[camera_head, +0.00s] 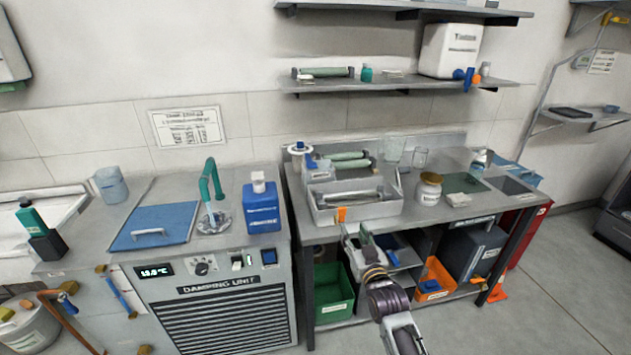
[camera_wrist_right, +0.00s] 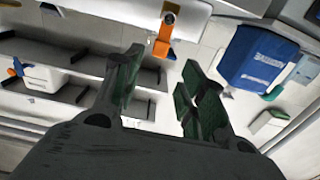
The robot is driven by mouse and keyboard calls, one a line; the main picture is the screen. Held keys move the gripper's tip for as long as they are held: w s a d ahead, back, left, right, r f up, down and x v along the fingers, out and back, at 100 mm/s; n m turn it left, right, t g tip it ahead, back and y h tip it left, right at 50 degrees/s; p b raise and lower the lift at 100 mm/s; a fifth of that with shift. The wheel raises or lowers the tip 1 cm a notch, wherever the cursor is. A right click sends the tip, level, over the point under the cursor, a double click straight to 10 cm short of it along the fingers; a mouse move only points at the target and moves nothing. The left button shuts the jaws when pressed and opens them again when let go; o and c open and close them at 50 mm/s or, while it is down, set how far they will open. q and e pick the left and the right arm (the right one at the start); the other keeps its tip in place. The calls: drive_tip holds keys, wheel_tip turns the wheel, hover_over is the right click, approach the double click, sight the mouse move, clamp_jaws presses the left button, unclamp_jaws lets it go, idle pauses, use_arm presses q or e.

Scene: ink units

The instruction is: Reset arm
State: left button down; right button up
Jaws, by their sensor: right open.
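My right gripper (camera_head: 357,240) is raised in front of the metal table, just below the front edge of the grey tray (camera_head: 385,209) in the head view. In the right wrist view my right gripper (camera_wrist_right: 160,92) has its two green-padded fingers apart, with nothing between them. My right arm comes in from the bottom of the head view. My left gripper is not in view. The tray holds a roller, and an orange clip (camera_head: 341,214) is on its front; an orange clip also shows in the wrist view (camera_wrist_right: 166,30).
The damping unit (camera_head: 222,312) stands left, with a blue bottle (camera_head: 262,207) and a blue-lidded top (camera_head: 155,226). A jar (camera_head: 429,188) stands right of the tray. Below the table are a green crate (camera_head: 333,292) and an orange bin (camera_head: 436,280).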

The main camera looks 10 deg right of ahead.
drive_tip(key=s+a+f+n+g, duration=0.1)
drive_tip(key=s+f+g, duration=0.2)
drive_tip(key=f, duration=1.3)
drive_tip(key=s+f+g, duration=0.3)
drive_tip(key=s+f, duration=0.1)
drive_tip(key=f, duration=1.3)
drive_tip(key=s+d+f+g, duration=0.1)
drive_tip(key=s+f+g, duration=0.1)
drive_tip(key=s+f, duration=0.6)
drive_tip(key=s+d+f+g, duration=0.15)
drive_tip(key=s+f, duration=0.35)
drive_tip(key=f, duration=0.5)
drive_tip(key=s+d+f+g, duration=0.2)
drive_tip(key=s+f, duration=0.3)
drive_tip(key=s, duration=0.5)
drive_tip(key=s+d+f+n+g+h, duration=0.1)
drive_tip(key=s+d+f, duration=0.3)
drive_tip(key=s, duration=0.7)
drive_tip(key=s+d+f+g, duration=0.2)
drive_tip(key=s+f+g, duration=0.2)
drive_tip(key=s, duration=0.6)
wheel_tip(320, 180, down, 3)
drive_tip(key=shift+s+d+r, duration=0.2)
drive_tip(key=shift+s+d, duration=0.2)
